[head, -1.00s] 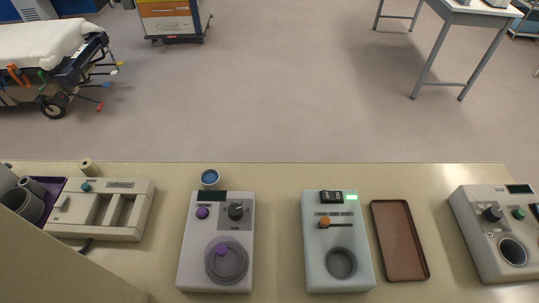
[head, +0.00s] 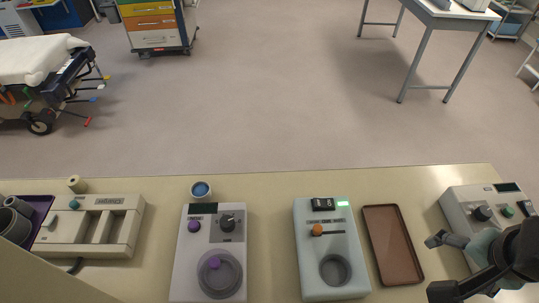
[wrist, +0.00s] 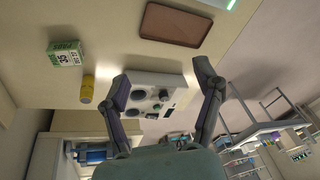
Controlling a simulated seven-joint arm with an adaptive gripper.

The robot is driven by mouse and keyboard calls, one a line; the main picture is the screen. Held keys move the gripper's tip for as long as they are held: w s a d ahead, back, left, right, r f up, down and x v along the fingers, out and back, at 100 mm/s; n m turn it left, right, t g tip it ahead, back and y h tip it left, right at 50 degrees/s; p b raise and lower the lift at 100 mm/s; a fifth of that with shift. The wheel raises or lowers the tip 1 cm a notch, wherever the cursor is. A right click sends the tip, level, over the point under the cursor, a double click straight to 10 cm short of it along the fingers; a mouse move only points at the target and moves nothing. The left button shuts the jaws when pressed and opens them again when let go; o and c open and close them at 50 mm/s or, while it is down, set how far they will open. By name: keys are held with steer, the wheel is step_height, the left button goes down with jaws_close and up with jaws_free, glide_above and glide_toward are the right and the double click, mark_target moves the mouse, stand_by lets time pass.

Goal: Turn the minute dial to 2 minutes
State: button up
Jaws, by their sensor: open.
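No dial has a readable minute label. A black knob (head: 482,213) stands on the grey-white device (head: 458,200) at the right end of the counter, left of a green button (head: 507,212). Another black knob (head: 227,222) is on the left-centre device (head: 182,272). My gripper (head: 438,266) is in front of the right device, hiding its lower part. In the wrist view, my gripper (wrist: 163,78) is open and empty, with the right device (wrist: 170,80) beyond and between its fingers. The knob pointers are too small to read.
A brown tray (head: 393,245) lies left of my gripper. The wrist view shows a yellow cylinder (wrist: 87,90) and a green-white box (wrist: 65,54) on the counter.

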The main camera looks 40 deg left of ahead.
steer(key=w+a+n, duration=0.1)
steer(key=w+a, duration=0.6)
steer(key=a, duration=0.2)
steer(key=a+f+n+g+y, duration=0.1)
steer(key=a+f+n, duration=0.3)
steer(key=a, duration=1.1)
steer(key=n+g+h, duration=0.2)
steer(key=n, duration=0.2)
glide_above(227, 221)
step_height(227, 221, down, 16)
steer(key=shift+w+d+r, duration=0.15)
steer(key=shift+r, duration=0.05)
steer(key=shift+f, duration=0.35)
steer(key=shift+g, duration=0.3)
steer(key=f, duration=0.5)
steer(key=shift+s+f, duration=0.2)
steer(key=shift+f, duration=0.2)
steer(key=c, duration=1.2)
